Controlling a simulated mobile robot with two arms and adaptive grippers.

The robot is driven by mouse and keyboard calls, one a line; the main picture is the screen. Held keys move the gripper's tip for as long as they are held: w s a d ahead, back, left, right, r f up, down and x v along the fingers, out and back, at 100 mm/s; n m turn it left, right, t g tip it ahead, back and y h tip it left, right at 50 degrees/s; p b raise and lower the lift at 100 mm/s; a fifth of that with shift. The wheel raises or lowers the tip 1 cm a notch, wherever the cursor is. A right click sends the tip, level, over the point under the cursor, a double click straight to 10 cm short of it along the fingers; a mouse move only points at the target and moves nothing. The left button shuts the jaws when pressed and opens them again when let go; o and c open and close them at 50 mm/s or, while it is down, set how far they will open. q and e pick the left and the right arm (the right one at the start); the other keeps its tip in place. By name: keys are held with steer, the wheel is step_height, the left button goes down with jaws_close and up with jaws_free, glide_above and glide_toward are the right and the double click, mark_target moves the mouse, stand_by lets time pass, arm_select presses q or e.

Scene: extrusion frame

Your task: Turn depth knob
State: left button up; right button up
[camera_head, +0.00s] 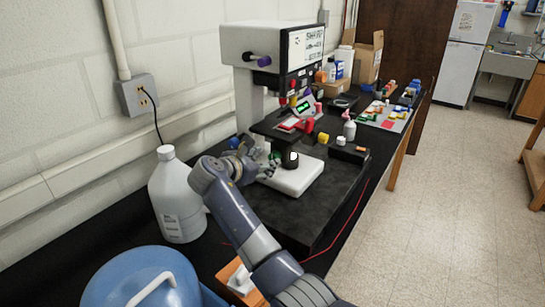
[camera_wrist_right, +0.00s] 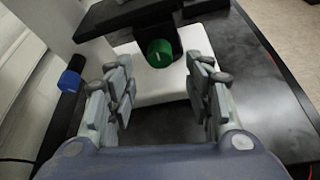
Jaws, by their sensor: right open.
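The white machine (camera_head: 270,50) stands on a dark slab against the wall, with a display and several buttons on its front. In the right wrist view a green knob (camera_wrist_right: 160,53) with a pale mark faces me under the dark stage, above the white base (camera_wrist_right: 138,92). A blue knob (camera_wrist_right: 70,80) sits at the left of that view. Which one is the depth knob I cannot tell. My right gripper (camera_wrist_right: 163,105) is open and empty, its fingers spread, with the green knob ahead of the gap and apart from them. In the head view my right gripper (camera_head: 262,162) is beside the machine's base. My left gripper is not seen.
A white jug (camera_head: 178,200) and a blue container (camera_head: 140,280) stand near my arm on the black bench. Small bottles, boxes and colored parts lie further back. A red cable (camera_head: 345,222) runs along the bench's right side. The floor at right is clear.

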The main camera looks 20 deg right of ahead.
mark_target(272, 158)
steer(key=shift+p+x, duration=0.3)
steer(key=shift+x, duration=2.3)
steer(key=shift+r, duration=0.1)
steer(key=c, duration=1.1)
